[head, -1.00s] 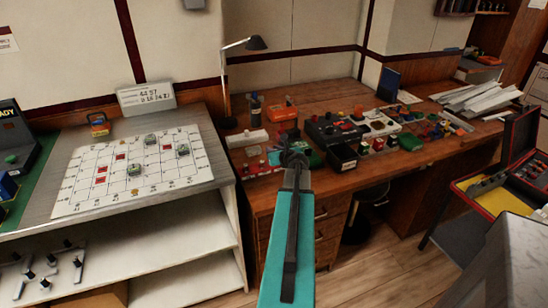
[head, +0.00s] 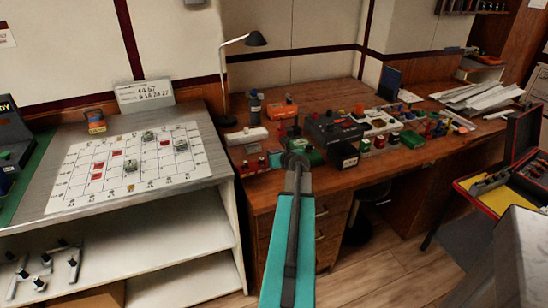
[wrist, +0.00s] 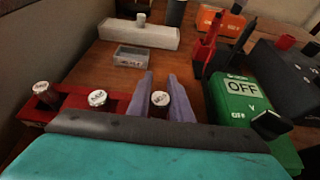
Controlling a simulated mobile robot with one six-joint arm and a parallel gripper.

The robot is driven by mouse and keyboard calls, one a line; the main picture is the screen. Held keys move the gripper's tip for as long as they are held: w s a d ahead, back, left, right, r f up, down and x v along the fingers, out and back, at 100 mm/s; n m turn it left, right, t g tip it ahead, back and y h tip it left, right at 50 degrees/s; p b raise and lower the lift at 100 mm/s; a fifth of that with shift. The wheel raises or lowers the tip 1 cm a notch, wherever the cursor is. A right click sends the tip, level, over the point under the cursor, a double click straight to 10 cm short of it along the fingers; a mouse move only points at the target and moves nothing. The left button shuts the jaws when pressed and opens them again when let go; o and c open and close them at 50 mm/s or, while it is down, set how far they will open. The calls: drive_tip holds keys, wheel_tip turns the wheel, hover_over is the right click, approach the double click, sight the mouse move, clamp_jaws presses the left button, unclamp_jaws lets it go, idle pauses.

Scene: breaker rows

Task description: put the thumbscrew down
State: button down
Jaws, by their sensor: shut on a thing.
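In the wrist view, my gripper (wrist: 161,92) is shut on a dark thumbscrew with a white marked cap (wrist: 160,98), which stands between the two grey fingers. Two similar capped pieces, one at the left end (wrist: 42,88) and one nearer (wrist: 97,98), stand in a red block (wrist: 70,103) just left of my fingers. The lower part of the held thumbscrew is hidden, so I cannot tell whether it touches anything below. In the head view, my gripper (head: 294,158) is over the front of the wooden bench (head: 340,190); the thumbscrew is too small to make out there.
A green box marked OFF (wrist: 243,95) stands close right of my fingers. A small grey tray (wrist: 131,57) and a pale bar (wrist: 140,35) lie behind them. Bare wood shows between. Dark boxes (head: 332,128) crowd the bench to the right; a board with a grid (head: 80,175) is left.

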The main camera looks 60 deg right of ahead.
drive_tip(key=shift+f, duration=0.35)
idle(0.3)
drive_tip(key=c, duration=1.6)
unclamp_jaws()
drive_tip(key=shift+f, duration=0.1)
drive_tip(key=shift+c, duration=0.2)
drive_tip(key=shift+o, duration=0.3)
drive_tip(key=shift+a, duration=0.1)
drive_tip(key=shift+f, duration=0.1)
drive_tip(key=shift+s+r, duration=0.1)
drive_tip(key=shift+r, duration=0.25)
drive_tip(key=shift+v, duration=5.95)
drive_tip(key=shift+r, duration=0.15)
